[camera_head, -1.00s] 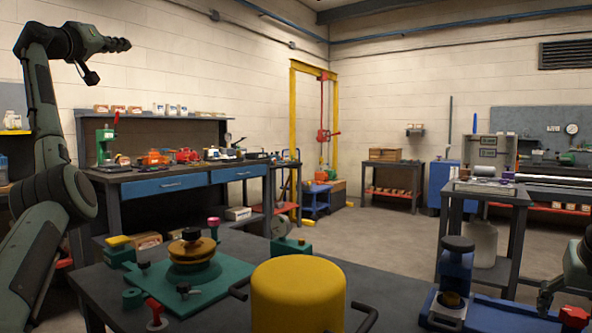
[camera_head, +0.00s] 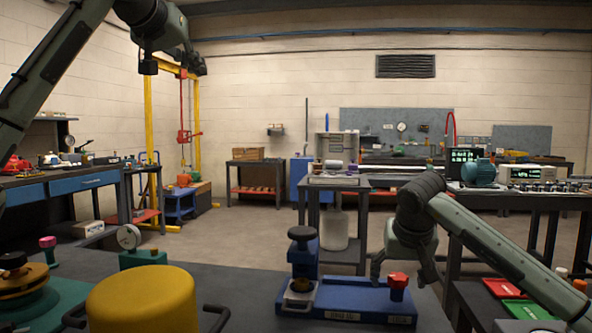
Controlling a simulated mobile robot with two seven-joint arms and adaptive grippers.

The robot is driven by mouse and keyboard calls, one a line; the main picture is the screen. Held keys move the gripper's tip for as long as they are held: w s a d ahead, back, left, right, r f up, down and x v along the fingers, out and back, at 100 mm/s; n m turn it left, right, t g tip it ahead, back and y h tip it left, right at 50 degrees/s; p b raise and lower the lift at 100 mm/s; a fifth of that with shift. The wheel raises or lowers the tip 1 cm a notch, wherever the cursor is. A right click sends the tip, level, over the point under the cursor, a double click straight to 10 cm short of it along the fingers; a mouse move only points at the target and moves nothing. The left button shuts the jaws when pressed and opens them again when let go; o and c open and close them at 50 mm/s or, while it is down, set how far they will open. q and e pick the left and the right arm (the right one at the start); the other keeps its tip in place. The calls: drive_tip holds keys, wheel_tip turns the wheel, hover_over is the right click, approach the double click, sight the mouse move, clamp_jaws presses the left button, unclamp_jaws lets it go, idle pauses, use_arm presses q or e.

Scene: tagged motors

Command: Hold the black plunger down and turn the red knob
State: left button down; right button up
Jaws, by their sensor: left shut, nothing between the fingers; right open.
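A blue fixture (camera_head: 345,301) lies on the dark table at the front. At its left end stands a blue post with a black round plunger top (camera_head: 302,233) over a small pale seat (camera_head: 300,296). The red knob (camera_head: 398,281) stands upright at its right end. My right gripper (camera_head: 402,279) is open and points down at the knob, with a finger to each side of it in the picture. The knob is unobscured, and I cannot tell whether the fingers are level with it or behind. My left gripper (camera_head: 197,66) is shut and empty, high up and far from the plunger.
A yellow drum (camera_head: 144,302) with black handles stands left of the fixture. Further left are a green plate (camera_head: 38,304) with a yellow disc and a pink knob (camera_head: 47,242), and a gauge on a green block (camera_head: 142,258). Red and green trays (camera_head: 527,309) lie at right.

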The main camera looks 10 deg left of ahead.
use_arm(q)
drive_tip(key=d+f+m+g, duration=0.2)
drive_tip(key=d+f+g, duration=0.2)
drive_tip(key=d+f, duration=1.3)
drive_tip(key=shift+g+y, duration=0.3)
drive_tip(key=d+f, duration=0.1)
drive_tip(key=f, duration=0.2)
drive_tip(key=s+d+f, duration=0.1)
drive_tip(key=d+f, duration=0.1)
drive_tip(key=f, duration=0.1)
drive_tip(key=d+f, duration=0.2)
drive_tip(key=f, duration=0.1)
drive_tip(key=shift+s+d+f, duration=0.15)
drive_tip(key=shift+s, duration=0.15)
drive_tip(key=shift+f, duration=0.45)
